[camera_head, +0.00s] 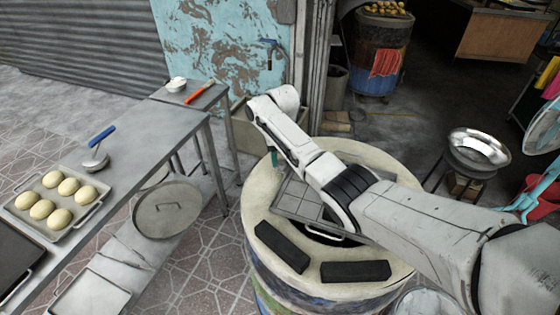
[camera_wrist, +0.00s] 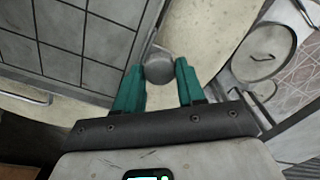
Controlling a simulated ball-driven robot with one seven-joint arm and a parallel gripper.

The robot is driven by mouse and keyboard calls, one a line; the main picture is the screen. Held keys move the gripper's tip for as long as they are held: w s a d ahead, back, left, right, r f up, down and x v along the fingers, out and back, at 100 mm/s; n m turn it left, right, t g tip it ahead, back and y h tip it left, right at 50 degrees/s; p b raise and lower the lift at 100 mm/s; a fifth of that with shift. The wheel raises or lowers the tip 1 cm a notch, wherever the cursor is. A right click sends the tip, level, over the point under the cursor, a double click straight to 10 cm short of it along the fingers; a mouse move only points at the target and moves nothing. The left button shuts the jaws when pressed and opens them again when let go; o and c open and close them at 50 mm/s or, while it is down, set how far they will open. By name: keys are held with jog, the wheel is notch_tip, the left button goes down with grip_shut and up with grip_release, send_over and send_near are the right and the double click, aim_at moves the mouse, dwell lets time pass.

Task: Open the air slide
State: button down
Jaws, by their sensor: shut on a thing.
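The barrel oven (camera_head: 262,205) has a pale rim and a painted drum, and my arm crosses over its top. My gripper (camera_wrist: 159,74) has teal fingers, closed around a round grey knob (camera_wrist: 158,64) at the barrel's pale rim (camera_wrist: 205,38). The knob appears to belong to the air slide, but the slide's body is hidden, so I cannot tell how far open it is. In the head view a bit of a teal finger shows at the rim's left edge; the knob is hidden there.
A dark grid tray (camera_head: 297,197) lies over the oven mouth, close to my gripper. Two black blocks (camera_head: 355,271) rest on the front rim. A metal table (camera_head: 130,152) with a tray of buns (camera_head: 50,235) stands left. A round lid (camera_head: 167,207) is below it.

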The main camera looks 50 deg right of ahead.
aim_at(281, 161)
jog(key=c, duration=0.7)
grip_release()
jog(key=shift+o, duration=0.2)
notch_tip(281, 161, up, 11)
jog(key=shift+b, duration=0.3)
jog(key=shift+f, duration=0.1)
jog(key=shift+w, duration=0.1)
